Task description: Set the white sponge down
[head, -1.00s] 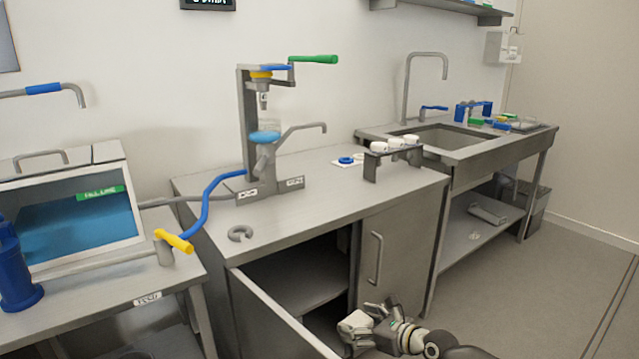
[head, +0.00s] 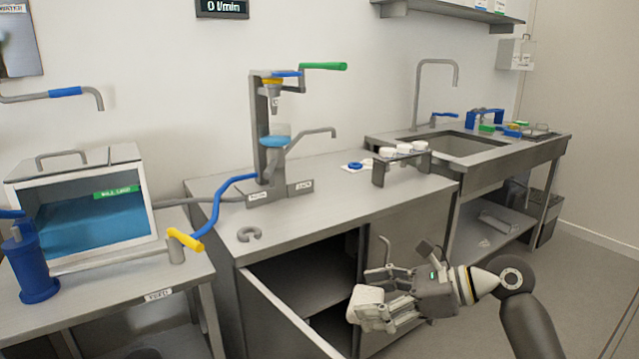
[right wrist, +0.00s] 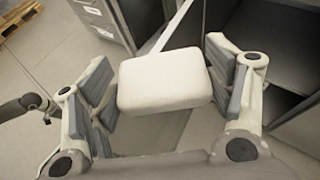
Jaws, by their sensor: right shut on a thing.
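The white sponge (head: 364,301) is a pale block with rounded edges. My right gripper (head: 384,308) is shut on it and holds it in the air in front of the open cabinet, below the worktop's height. In the right wrist view the sponge (right wrist: 163,80) sits between the two padded fingers, its broad face towards the camera. My left gripper does not show in the head view.
The middle worktop (head: 325,210) has free room at its front, beside a grey C-shaped piece (head: 249,234). The cabinet door (head: 290,312) is open below. A sink (head: 455,145) lies further right.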

